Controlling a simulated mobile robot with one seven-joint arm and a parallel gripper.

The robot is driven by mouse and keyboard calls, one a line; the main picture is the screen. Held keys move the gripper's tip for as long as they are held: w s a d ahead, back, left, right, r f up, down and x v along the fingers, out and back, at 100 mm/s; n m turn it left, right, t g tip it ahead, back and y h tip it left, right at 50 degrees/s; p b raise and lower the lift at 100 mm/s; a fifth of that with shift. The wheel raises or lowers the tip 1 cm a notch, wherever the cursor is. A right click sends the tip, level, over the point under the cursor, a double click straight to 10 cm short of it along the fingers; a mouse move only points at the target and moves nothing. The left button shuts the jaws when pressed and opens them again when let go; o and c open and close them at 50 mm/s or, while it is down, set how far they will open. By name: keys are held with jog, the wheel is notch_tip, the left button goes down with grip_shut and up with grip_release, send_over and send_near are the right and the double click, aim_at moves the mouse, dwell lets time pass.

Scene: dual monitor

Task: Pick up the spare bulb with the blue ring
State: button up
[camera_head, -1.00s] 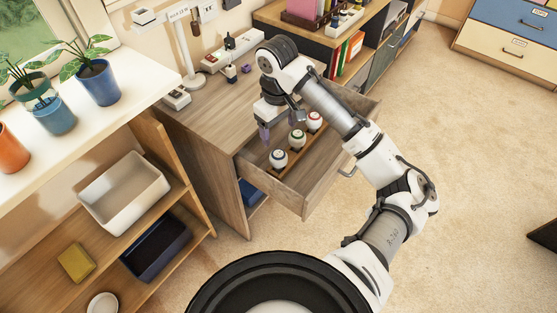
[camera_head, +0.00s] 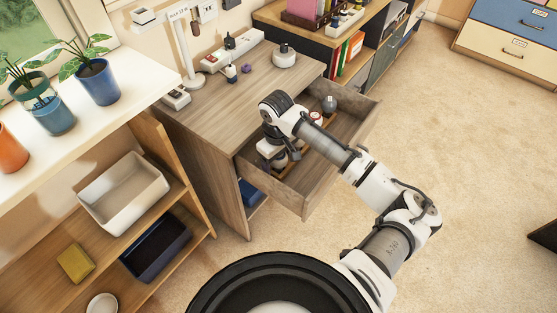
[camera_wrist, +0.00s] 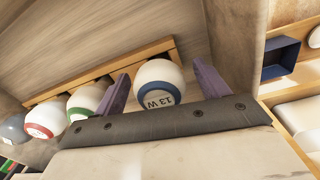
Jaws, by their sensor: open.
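The spare bulb with the blue ring (camera_wrist: 158,88) is white, marked "13 W", and stands in a wooden rack (camera_wrist: 100,75) in the open drawer. My gripper (camera_wrist: 160,72) is open, with one purple finger on each side of this bulb. Small gaps show beside it, so the fingers do not visibly grip it. In the head view my gripper (camera_head: 278,158) is down in the drawer and hides the blue-ringed bulb. In the wrist view a green-ringed bulb (camera_wrist: 86,100), a red-ringed bulb (camera_wrist: 45,119) and a grey bulb (camera_wrist: 13,128) line up to the left.
The drawer (camera_head: 290,196) is pulled out, and its walls stand close around my gripper. The desk top (camera_head: 235,105) above holds a power strip (camera_head: 232,50), a lamp stand (camera_head: 186,50) and a round white base (camera_head: 285,56). Open shelves (camera_head: 170,180) stand at the left.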

jog(key=shift+f, duration=0.1)
jog(key=shift+c, duration=0.2)
jog(key=c, duration=1)
jog(key=shift+r+p, duration=3.7)
jog(key=shift+r, duration=8.95)
